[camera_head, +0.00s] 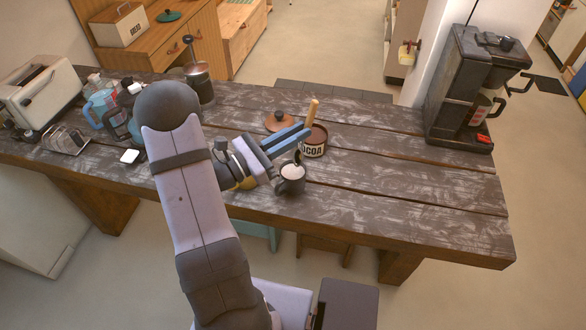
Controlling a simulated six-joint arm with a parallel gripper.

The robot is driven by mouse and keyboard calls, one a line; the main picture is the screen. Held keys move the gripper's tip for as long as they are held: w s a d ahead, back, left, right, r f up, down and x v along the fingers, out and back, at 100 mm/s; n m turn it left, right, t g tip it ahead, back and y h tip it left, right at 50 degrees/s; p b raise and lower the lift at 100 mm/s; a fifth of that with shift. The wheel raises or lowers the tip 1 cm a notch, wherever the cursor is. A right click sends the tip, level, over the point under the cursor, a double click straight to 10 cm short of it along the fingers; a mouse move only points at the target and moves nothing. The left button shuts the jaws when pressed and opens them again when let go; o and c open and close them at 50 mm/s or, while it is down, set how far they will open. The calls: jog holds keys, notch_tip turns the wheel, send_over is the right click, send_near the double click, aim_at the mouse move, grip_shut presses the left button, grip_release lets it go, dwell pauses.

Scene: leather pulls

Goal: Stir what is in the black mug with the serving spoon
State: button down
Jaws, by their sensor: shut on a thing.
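The black mug (291,186) stands on the dark plank table near its front edge, with a pale filling inside its rim. The serving spoon (313,110) has a light wooden handle and a dark lower part. My gripper (306,133), with blue fingers, is shut on the spoon's handle above the mug. The spoon is slightly tilted, its top leaning right, and its dark lower end reaches down to the mug's opening. The spoon's bowl is hidden, so its depth in the filling cannot be told.
A cocoa tin (314,150) stands just behind and right of the mug, close to the spoon. A brown lid (279,121) lies behind. A coffee machine (465,90) stands at the right end, a toaster (40,90) at the left. The table's right front is clear.

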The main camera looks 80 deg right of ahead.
aim_at(310, 111)
jog(key=shift+r+p, duration=1.75)
jog(key=shift+r, duration=0.75)
